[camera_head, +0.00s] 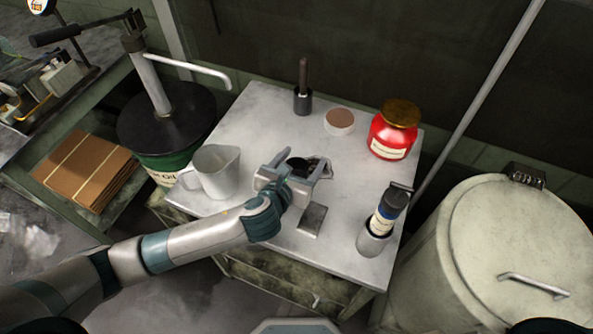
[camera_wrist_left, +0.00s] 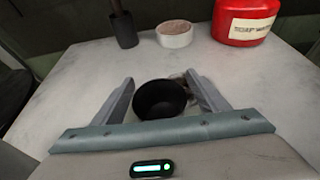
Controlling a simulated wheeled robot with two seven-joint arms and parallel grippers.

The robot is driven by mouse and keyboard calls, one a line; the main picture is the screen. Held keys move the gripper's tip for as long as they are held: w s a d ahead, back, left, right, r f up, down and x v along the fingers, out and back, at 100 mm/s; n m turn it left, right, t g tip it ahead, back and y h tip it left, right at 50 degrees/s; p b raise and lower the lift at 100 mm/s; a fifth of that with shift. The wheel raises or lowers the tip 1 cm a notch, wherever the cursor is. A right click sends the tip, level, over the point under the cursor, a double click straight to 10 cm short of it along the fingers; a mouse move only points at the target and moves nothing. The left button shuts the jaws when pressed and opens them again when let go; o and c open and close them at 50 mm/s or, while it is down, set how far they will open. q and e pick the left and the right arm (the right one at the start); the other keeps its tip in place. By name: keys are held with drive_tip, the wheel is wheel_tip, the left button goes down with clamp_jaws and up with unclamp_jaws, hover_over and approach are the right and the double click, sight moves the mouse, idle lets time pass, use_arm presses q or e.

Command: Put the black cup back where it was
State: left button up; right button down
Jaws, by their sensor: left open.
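The black cup (camera_wrist_left: 160,100) is a dark round cup that shows between the two fingers of my left gripper (camera_wrist_left: 162,92) in the left wrist view. In the head view the cup (camera_head: 299,163) is partly hidden by the gripper. My left gripper (camera_head: 301,165) is open, with a finger on either side of the cup. I see a gap beside the cup in the wrist view; whether either finger touches it I cannot tell. The cup is over the grey tabletop (camera_head: 262,112). My right gripper is not in view.
A grey jug (camera_head: 217,172) stands left of the gripper. Behind are a dark holder with a stick (camera_head: 303,98), a round brown-topped dish (camera_head: 339,121) and a red jar (camera_head: 391,135). A bottle in a metal cup (camera_head: 380,222) stands at front right. A small metal block (camera_head: 312,219) is in front.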

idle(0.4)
use_arm(q)
drive_tip(key=shift+c, duration=1.2)
drive_tip(key=c, duration=1)
drive_tip(key=shift+o, duration=0.2)
drive_tip(key=shift+r, duration=0.1)
